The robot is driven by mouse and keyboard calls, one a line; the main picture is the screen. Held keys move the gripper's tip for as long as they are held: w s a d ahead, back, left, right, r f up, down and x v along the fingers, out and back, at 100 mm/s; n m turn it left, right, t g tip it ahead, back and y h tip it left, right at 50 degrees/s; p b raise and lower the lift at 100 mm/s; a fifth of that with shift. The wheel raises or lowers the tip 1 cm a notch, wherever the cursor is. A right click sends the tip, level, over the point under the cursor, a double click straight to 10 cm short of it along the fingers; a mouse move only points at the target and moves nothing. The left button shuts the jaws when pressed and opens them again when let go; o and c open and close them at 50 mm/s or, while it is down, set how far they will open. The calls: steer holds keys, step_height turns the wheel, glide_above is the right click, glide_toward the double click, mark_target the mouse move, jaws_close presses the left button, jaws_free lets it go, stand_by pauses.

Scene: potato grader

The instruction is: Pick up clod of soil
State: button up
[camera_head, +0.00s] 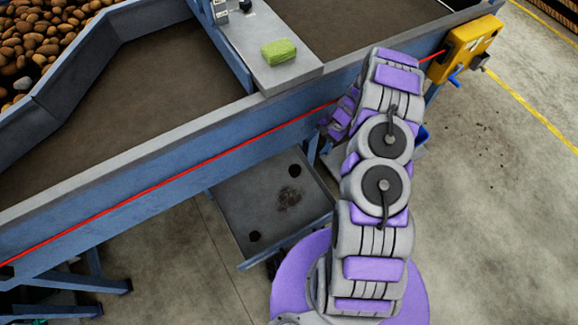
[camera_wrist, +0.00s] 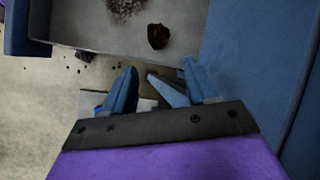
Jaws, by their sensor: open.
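A small dark brown clod of soil (camera_wrist: 158,36) lies on the grey tray (camera_wrist: 185,12) near its edge in the wrist view. My gripper (camera_wrist: 160,68) is open and empty, with its blue fingers apart. The clod is just beyond the fingertips, and I see no contact. I cannot tell which one the wrist view shows. My gripper is hidden in the head view behind my arm.
The blue machine side wall (camera_head: 150,180) with a red cord stands above the tray. A green sponge (camera_head: 279,51) lies on a grey ledge. A yellow control box (camera_head: 470,45) is at upper right. Potatoes (camera_head: 35,40) fill the upper left. Floor at right is open.

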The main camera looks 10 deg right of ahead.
steer(key=b, duration=0.1)
glide_toward(297, 169)
steer(key=x, duration=0.4)
steer(key=shift+w+a+f+b, duration=0.1)
steer(key=shift+a+f+b, duration=0.1)
steer(key=shift+a+b, duration=0.25)
steer(key=f, duration=0.3)
steer(key=shift+a+f+b, duration=0.2)
steer(key=shift+a+b, duration=0.05)
steer(key=shift+b, duration=0.15)
steer(key=shift+s+a+f, duration=0.25)
steer(key=shift+a+f, duration=0.25)
steer(key=shift+f, duration=0.05)
steer(key=shift+a, duration=0.3)
steer(key=shift+d, duration=0.15)
steer(key=c, duration=0.7)
